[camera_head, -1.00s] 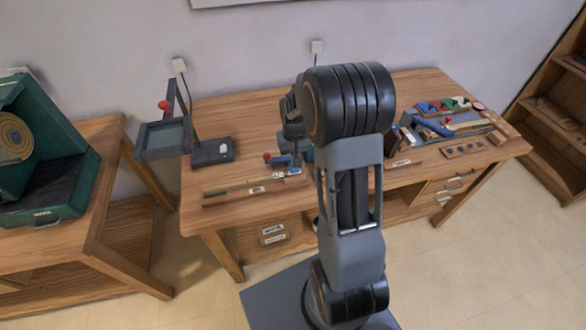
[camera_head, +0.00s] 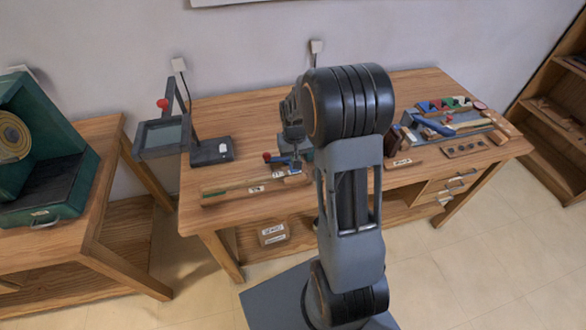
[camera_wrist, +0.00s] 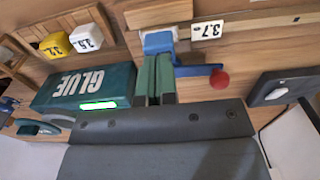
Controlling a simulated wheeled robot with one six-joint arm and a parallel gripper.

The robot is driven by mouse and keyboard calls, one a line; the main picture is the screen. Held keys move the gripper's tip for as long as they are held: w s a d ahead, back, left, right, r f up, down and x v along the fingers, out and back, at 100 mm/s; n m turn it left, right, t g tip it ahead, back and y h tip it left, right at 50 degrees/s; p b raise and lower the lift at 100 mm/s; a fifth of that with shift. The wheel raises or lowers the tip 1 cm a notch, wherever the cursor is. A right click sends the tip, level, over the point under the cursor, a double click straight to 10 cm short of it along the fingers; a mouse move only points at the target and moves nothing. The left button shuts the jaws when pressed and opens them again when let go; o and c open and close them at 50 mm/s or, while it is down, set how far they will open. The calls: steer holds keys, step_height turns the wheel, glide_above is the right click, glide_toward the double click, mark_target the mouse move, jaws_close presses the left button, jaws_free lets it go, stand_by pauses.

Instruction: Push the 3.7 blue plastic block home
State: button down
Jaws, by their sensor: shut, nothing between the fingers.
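A blue block (camera_wrist: 158,40) shows at the top centre of the wrist view, beside the label marked 3.7 (camera_wrist: 207,30) on a wooden strip. My gripper (camera_wrist: 157,60) is shut and empty, its green fingers side by side. The fingertips are right at the near side of the blue block and partly cover it; I cannot tell whether they touch. A blue lever with a red ball (camera_wrist: 219,79) sticks out to the right of the fingers. In the head view my gripper (camera_head: 296,167) is small and dark over the wooden strip, and the block cannot be made out.
A teal GLUE box (camera_wrist: 85,87) lies left of the fingers. Yellow (camera_wrist: 55,46) and white (camera_wrist: 86,38) numbered blocks sit farther left. A grey device (camera_wrist: 280,88) is at the right.

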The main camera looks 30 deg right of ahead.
steer(key=shift+f+b, duration=0.65)
steer(key=shift+f, duration=0.3)
steer(key=shift+r, duration=0.1)
stand_by(0.8)
steer(key=shift+r+p, duration=2.65)
steer(key=shift+r, duration=0.85)
steer(key=s+a+r+n+t, duration=0.1)
steer(key=s+a+r+t, duration=0.1)
steer(key=s+a+r, duration=0.2)
steer(key=s+a+r+n+t, duration=0.1)
steer(key=s+a+r, duration=0.4)
steer(key=s+r, duration=0.5)
steer(key=shift+s+a+r+t, duration=0.25)
steer(key=shift+s+t, duration=0.45)
steer(key=shift+s, duration=0.4)
